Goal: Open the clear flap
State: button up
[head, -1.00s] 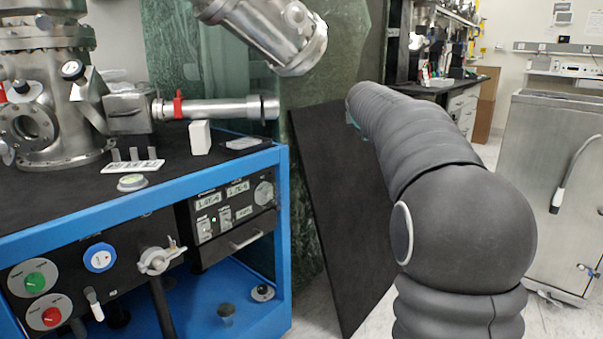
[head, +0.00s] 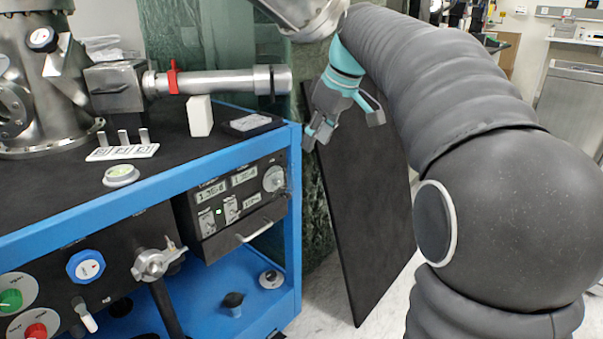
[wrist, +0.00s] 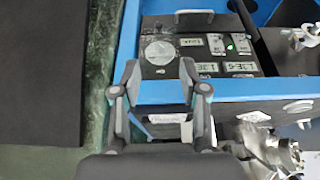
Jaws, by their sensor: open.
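My gripper (head: 337,122) hangs just right of the blue cart's (head: 205,165) right corner, at about the height of its top, with its jaws apart and empty. In the wrist view my gripper (wrist: 158,78) is open in front of the cart's edge, below the upside-down readout panel (wrist: 205,50). I cannot pick out the clear flap with certainty. A small flat piece (head: 250,122) with a dark rim and pale shiny top lies on the cart's right corner, apart from my gripper. I cannot tell whether it is the flap.
A metal vacuum chamber (head: 40,85) with a horizontal tube (head: 215,80) stands on the cart. A white block (head: 200,116) stands under the tube. A black board (head: 365,210) leans upright right of the cart. Green sheeting (head: 190,45) hangs behind. Floor shows beside the board.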

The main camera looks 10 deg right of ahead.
jog(key=b+x, duration=0.2)
jog(key=x, duration=0.8)
jog(key=shift+f, duration=0.35)
jog(key=shift+d, duration=0.1)
grip_shut()
grip_release()
jog(key=v, duration=1.2)
jog(key=shift+r, duration=0.1)
